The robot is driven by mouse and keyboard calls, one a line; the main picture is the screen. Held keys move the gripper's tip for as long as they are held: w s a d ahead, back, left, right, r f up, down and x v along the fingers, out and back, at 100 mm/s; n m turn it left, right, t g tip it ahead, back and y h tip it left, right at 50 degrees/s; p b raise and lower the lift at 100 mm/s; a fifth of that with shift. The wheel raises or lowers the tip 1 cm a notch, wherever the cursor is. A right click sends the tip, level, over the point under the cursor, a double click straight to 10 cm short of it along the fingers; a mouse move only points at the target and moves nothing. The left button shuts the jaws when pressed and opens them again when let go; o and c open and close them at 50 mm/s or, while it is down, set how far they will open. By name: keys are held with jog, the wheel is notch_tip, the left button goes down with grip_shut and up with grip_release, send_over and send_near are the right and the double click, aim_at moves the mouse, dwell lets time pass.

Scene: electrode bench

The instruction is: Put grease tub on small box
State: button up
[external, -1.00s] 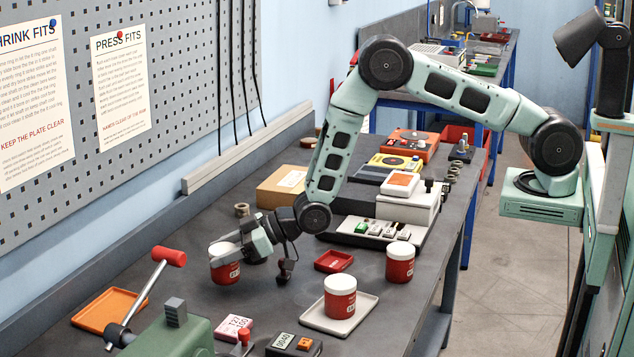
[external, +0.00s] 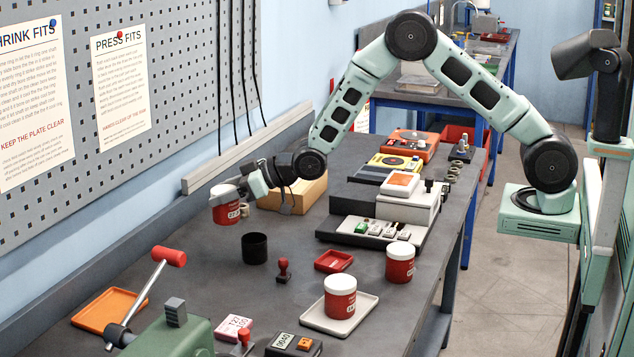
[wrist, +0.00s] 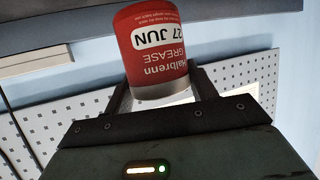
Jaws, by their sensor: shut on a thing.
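A red grease tub with a white lid (external: 226,213) is held in the air above the bench. My gripper (external: 232,197) is shut on it near its lid. In the wrist view the tub (wrist: 152,45) sits between the fingers, its label reading grease and 27 JUN upside down. Two similar red tubs stand on the bench, one (external: 340,300) on a pale tray (external: 312,318) and one (external: 400,265) by the right edge. A brown cardboard box (external: 300,194) lies behind my gripper. A small red-and-white box (external: 234,327) lies at the front.
A black open cup (external: 255,248) stands below and right of the held tub. A red-handled stamp (external: 283,270) and a red dish (external: 333,261) are nearby. A lever press with red knob (external: 169,257) and an orange tray (external: 108,308) stand at the front left.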

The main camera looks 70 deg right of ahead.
jog(key=w+d+r+m+h+b, duration=0.1)
jog(key=d+r+m+h+b, duration=0.15)
jog(key=d, duration=1.05)
jog(key=d+r+m+h+b, duration=0.1)
jog(key=d+m+h, duration=0.15)
jog(key=d, duration=1.05)
jog(key=w+d+r+m+h+b, duration=0.1)
jog(key=d+r+m+h, duration=0.15)
jog(key=d, duration=1.05)
jog(key=shift+h, duration=0.55)
jog(key=shift+s+d+f+p, duration=0.1)
jog(key=shift+d+f+p, duration=0.15)
jog(key=shift+f, duration=1.55)
jog(key=shift+s+d+f+p, duration=0.1)
jog(key=shift+f+p, duration=0.3)
jog(key=shift+f, duration=1.35)
jog(key=shift+s+d+f+p, duration=0.1)
jog(key=shift+d+f+p, duration=0.15)
jog(key=shift+f, duration=1.55)
jog(key=shift+f, duration=0.2)
jog(key=o, duration=1.2)
jog(key=shift+a, duration=0.1)
jog(key=shift+c, duration=0.2)
